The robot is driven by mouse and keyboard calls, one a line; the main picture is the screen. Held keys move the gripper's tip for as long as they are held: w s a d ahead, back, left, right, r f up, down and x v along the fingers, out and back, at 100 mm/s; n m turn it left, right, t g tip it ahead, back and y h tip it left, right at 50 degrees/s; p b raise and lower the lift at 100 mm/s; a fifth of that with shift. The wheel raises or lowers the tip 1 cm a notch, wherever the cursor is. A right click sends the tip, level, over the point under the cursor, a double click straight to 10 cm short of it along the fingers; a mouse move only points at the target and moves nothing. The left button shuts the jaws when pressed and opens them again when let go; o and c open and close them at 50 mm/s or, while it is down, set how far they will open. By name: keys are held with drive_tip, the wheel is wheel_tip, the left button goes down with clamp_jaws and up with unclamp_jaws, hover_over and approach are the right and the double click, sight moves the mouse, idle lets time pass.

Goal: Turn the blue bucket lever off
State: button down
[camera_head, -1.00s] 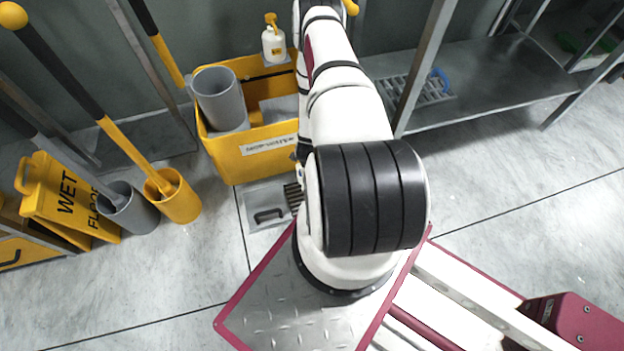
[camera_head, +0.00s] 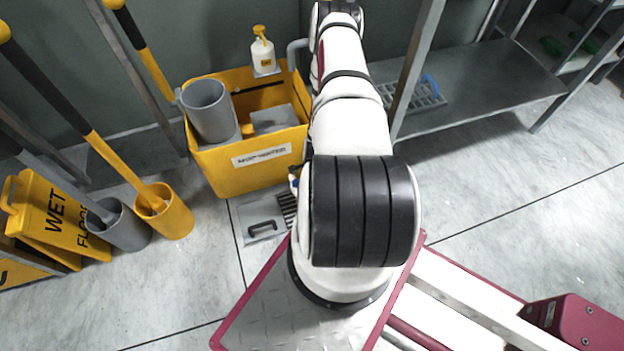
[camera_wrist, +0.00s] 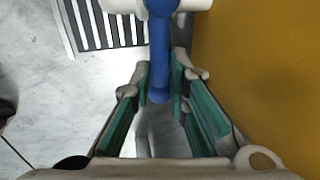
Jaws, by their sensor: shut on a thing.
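The blue lever (camera_wrist: 159,60) stands lengthwise in the wrist view, with its upper end at a white pipe fitting (camera_wrist: 180,5). My gripper (camera_wrist: 160,84) is shut on the lever, with the green-padded fingers on either side of its lower part. The yellow mop-water bucket (camera_head: 225,174) stands by the wall in the head view, and its yellow wall (camera_wrist: 265,60) fills the right of the wrist view. In the head view my arm hides the gripper and most of the lever.
A floor drain grate (camera_wrist: 108,25) lies beside the lever. A grey cylinder (camera_head: 208,112) and a white bottle (camera_head: 264,55) are at the bucket. Mop holders (camera_head: 165,212) and a wet-floor sign (camera_head: 52,215) stand at left. A metal shelf (camera_head: 480,85) is at right.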

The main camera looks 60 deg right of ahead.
drive_tip(key=shift+w+d+n, duration=0.1)
drive_tip(key=shift+w+n, duration=0.1)
drive_tip(key=shift+n, duration=0.1)
drive_tip(key=c, duration=1.5)
unclamp_jaws()
drive_tip(key=shift+c, duration=0.2)
wheel_tip(320, 180, up, 12)
drive_tip(key=s+a, duration=0.1)
drive_tip(key=s, duration=0.1)
drive_tip(key=shift+a, duration=0.25)
drive_tip(key=shift+f, duration=0.15)
